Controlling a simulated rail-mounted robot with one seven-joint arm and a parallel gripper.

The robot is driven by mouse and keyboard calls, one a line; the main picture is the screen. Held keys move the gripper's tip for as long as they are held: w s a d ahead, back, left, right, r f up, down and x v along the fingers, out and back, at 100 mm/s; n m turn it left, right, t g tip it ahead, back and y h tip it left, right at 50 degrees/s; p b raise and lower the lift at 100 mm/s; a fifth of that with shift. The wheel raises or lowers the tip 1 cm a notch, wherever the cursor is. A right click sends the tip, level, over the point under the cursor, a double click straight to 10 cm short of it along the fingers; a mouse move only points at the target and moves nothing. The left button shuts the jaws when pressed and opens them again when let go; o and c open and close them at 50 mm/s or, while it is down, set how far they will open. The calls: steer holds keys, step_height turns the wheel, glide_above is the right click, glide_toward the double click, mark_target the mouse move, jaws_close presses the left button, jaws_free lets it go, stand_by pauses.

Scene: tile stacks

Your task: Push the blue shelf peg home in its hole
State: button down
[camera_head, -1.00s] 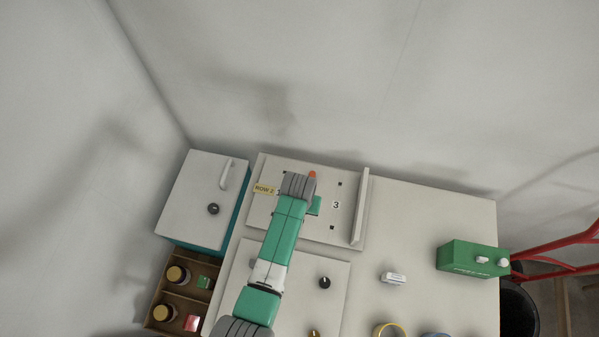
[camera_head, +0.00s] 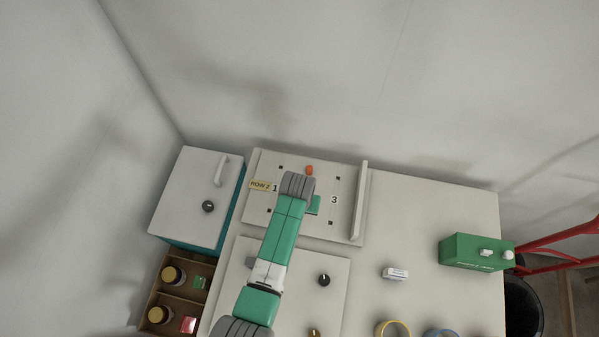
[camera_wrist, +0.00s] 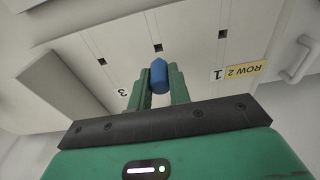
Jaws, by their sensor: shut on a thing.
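The blue shelf peg (camera_wrist: 159,75) is between the two green fingers of my gripper (camera_wrist: 160,85) in the wrist view, its tip sticking out beyond them. My gripper is shut on it. The pale panel (camera_wrist: 60,35) carries a row of dark square holes; the middle hole (camera_wrist: 158,48) shows just above the peg's tip in the picture, between labels 1 and 3. The tip looks apart from it, but the depth is hard to judge.
A ROW 2 tag (camera_head: 260,185) is beside label 1. An upright pale strip (camera_head: 359,203) borders the panel's right side. A white-topped box (camera_head: 195,190) stands left. A green box (camera_head: 470,252) and a white block (camera_head: 395,273) are at right. A small orange thing (camera_head: 309,169) shows beyond my arm.

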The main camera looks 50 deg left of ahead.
steer(key=shift+f+b, duration=0.7)
steer(key=shift+f, duration=0.3)
steer(key=shift+f+b, duration=1)
steer(key=shift+f, duration=0.5)
stand_by(0.8)
steer(key=c, duration=1.2)
jaws_free()
steer(key=shift+c, duration=0.2)
steer(key=shift+r, duration=0.15)
steer(key=r+p, duration=0.6)
steer(key=shift+s+d+p, duration=0.2)
steer(key=shift+s+p, duration=0.1)
steer(key=shift+p, duration=0.05)
steer(key=shift+f, duration=0.1)
